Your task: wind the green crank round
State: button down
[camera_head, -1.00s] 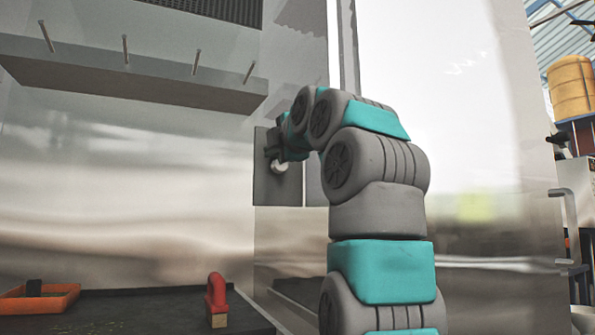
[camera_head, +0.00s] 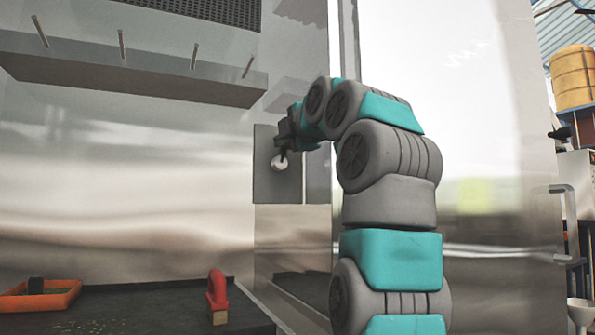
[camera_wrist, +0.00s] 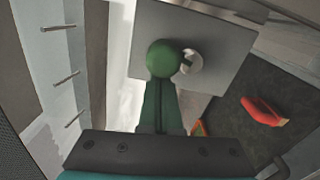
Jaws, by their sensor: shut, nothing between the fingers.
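The green crank shows in the wrist view as a round green knob (camera_wrist: 163,58) beside a whitish round hub (camera_wrist: 192,62) on a grey square plate (camera_wrist: 217,50). In the head view the white hub (camera_head: 279,162) stands out from the plate (camera_head: 283,190), and the green knob cannot be made out there. My gripper (camera_wrist: 160,88) is shut and empty, its fingers ending right at the near side of the knob in the wrist view. Whether they touch it I cannot tell. In the head view my gripper (camera_head: 281,148) is just above the hub.
Below is a dark bench top (camera_head: 130,310) with an orange tray (camera_head: 60,300) and a red-handled brush-like tool (camera_head: 217,290). A ledge with several thin pegs (camera_head: 122,45) hangs at the upper left. A shiny metal panel (camera_head: 480,200) stands at right.

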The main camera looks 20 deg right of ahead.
jog(key=shift+d+r+p, duration=0.25)
jog(key=shift+d+p, duration=0.1)
jog(key=shift+d, duration=0.25)
jog(key=shift+d+f, duration=0.1)
jog(key=shift+d, duration=0.05)
jog(key=shift+d, duration=0.1)
jog(key=shift+d, duration=0.65)
jog(key=shift+f, duration=0.1)
jog(key=shift+d+f, duration=0.3)
jog(key=shift+d, duration=0.4)
jog(key=shift+f, duration=0.1)
